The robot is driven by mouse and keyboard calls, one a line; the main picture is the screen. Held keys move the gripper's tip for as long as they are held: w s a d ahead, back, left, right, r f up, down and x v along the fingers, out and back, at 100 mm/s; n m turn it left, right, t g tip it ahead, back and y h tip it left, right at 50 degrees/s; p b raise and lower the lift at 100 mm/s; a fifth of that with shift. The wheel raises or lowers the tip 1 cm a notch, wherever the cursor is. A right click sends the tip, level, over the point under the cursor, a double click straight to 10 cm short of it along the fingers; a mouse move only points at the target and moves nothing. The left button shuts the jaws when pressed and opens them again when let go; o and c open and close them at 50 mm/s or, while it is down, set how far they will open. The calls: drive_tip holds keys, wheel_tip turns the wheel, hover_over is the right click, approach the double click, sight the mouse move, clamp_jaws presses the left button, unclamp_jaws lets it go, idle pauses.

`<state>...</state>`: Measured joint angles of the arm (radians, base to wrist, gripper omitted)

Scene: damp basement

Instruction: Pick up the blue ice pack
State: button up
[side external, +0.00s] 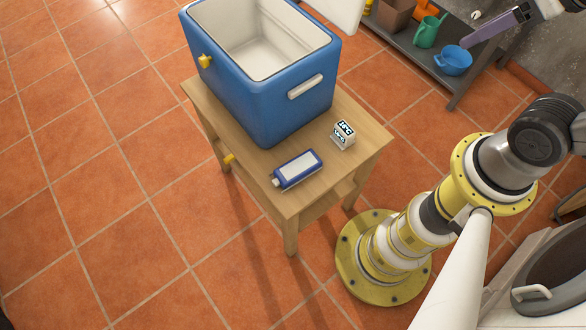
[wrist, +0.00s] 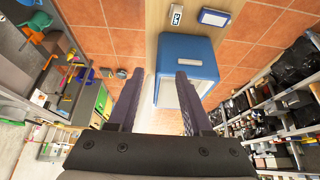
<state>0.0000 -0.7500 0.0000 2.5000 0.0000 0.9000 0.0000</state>
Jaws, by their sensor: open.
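The blue ice pack (side external: 297,169), a flat blue block with a pale label and a small white cap, lies on the wooden table (side external: 372,140) near its front edge. In the wrist view the ice pack (wrist: 214,17) is at the top, beyond the blue cooler. My gripper (wrist: 156,76) is open in the wrist view, with nothing seen between its two dark fingers. In the side view the gripper (side external: 497,28) is partly cut off at the upper right, raised and well away from the ice pack.
A large open blue cooler (side external: 265,90) with a white inside stands on the table behind the ice pack. A small white digital device (side external: 343,135) stands to the pack's right. A shelf at the upper right holds a green watering can (side external: 427,32) and a blue pot (side external: 453,61).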

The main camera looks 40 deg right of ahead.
drive_tip(key=shift+o, duration=0.3)
drive_tip(key=o, duration=0.7)
drive_tip(key=shift+o, duration=0.2)
